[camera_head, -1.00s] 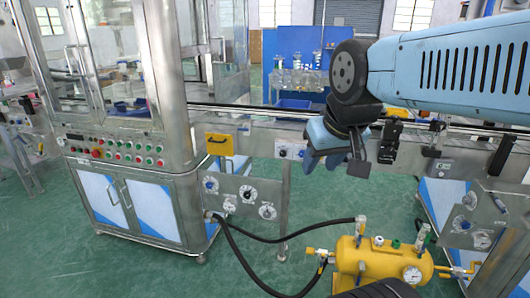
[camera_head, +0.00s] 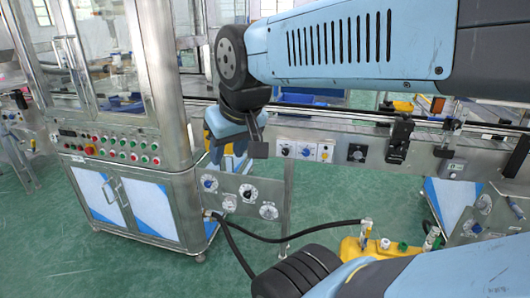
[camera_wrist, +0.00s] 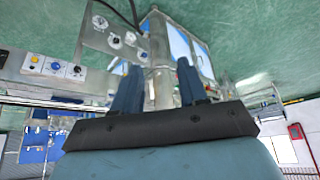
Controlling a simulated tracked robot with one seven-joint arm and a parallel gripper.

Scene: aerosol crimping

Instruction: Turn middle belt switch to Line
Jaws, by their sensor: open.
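On the front rail of the belt (camera_head: 420,148) a small panel carries a row of knobs: a black one (camera_head: 286,151), a blue one (camera_head: 306,151) and a yellow one (camera_head: 324,152). To their right is a larger black rotary switch (camera_head: 357,153). I cannot read their labels, nor tell which is the middle belt switch. My gripper (camera_head: 228,150) is open and empty, left of these knobs and apart from them. In the wrist view its two blue fingers (camera_wrist: 158,88) point toward the cabinet side, and the blue knob (camera_wrist: 55,67) shows at the left.
A glazed steel cabinet with a button panel (camera_head: 110,147) stands at the left. A gauge panel (camera_head: 240,196) hangs below my gripper. A yellow tank (camera_head: 365,247) with a black hose (camera_head: 290,240) is on the green floor. A black bracket (camera_head: 400,140) sticks out from the rail.

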